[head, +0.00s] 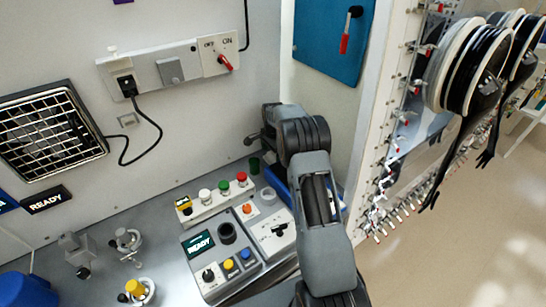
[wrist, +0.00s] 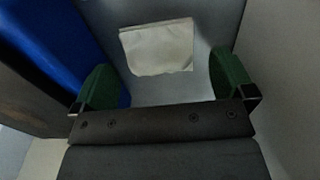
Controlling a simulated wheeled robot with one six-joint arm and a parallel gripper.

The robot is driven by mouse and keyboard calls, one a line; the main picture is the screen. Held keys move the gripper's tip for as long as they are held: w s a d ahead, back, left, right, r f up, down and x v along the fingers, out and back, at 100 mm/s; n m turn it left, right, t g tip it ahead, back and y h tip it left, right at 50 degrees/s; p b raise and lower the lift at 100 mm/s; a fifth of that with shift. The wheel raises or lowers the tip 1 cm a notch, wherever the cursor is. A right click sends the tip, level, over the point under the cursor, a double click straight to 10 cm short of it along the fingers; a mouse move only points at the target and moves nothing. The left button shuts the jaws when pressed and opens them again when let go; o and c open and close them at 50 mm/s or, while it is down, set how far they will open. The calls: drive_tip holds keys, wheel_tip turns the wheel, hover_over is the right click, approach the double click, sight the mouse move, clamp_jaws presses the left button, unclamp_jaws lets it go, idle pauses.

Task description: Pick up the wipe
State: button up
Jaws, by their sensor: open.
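The wipe (wrist: 157,46) is a white, roughly square cloth lying flat on a grey surface at the top middle of the wrist view. My gripper (wrist: 164,72) shows there with its two green fingers wide apart and nothing between them. The wipe lies ahead of the fingers, within the width of the gap, and looks apart from both. In the head view my arm covers the area around the gripper, and I cannot make out the wipe there.
In the head view a blue tray (head: 277,184) shows partly behind my arm. A control box (head: 222,253) and a row of buttons (head: 217,197) stand left of my arm. A white frame stands to the right.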

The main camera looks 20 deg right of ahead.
drive_tip(key=shift+f, duration=0.8)
drive_tip(key=c, duration=1)
drive_tip(key=shift+r, duration=0.15)
drive_tip(key=shift+r+b, duration=0.35)
drive_tip(key=shift+r, duration=0.2)
drive_tip(key=s+a+r+b, duration=0.1)
drive_tip(key=s+r, duration=0.3)
drive_tip(key=s+r+b, duration=0.2)
drive_tip(key=s+r, duration=0.1)
drive_tip(key=s, duration=0.2)
drive_tip(key=s+a+r+b, duration=0.1)
drive_tip(key=s+r, duration=0.3)
drive_tip(key=shift+s+a+r, duration=0.3)
drive_tip(key=shift+s+a, duration=0.05)
drive_tip(key=shift+s, duration=0.05)
